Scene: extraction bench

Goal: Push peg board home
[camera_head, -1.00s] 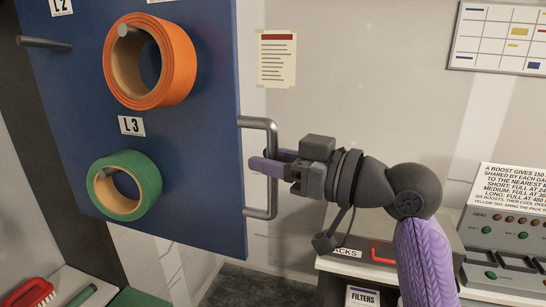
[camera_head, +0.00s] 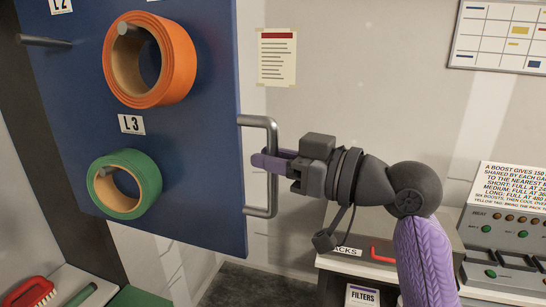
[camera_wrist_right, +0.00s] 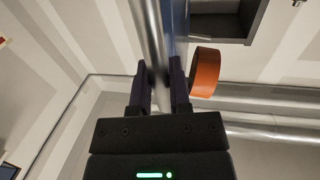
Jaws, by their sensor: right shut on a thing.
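The blue peg board (camera_head: 205,120) stands upright at the left of the head view. A grey bar handle (camera_head: 272,135) runs down its right edge. My right gripper (camera_head: 268,163) is shut on this handle about midway along it. In the right wrist view the fingers (camera_wrist_right: 163,95) sit on either side of the handle bar (camera_wrist_right: 150,35). An orange tape roll (camera_head: 150,60) and a green tape roll (camera_head: 125,185) hang on pegs of the board. The orange roll also shows in the right wrist view (camera_wrist_right: 205,72). My left gripper is not in view.
A bare peg (camera_head: 44,42) sticks out at the board's upper left. A red brush (camera_head: 30,292) lies at the lower left. A cabinet with a red handle (camera_head: 382,254) and a control panel (camera_head: 505,235) stand at the right. Floor shows below the board.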

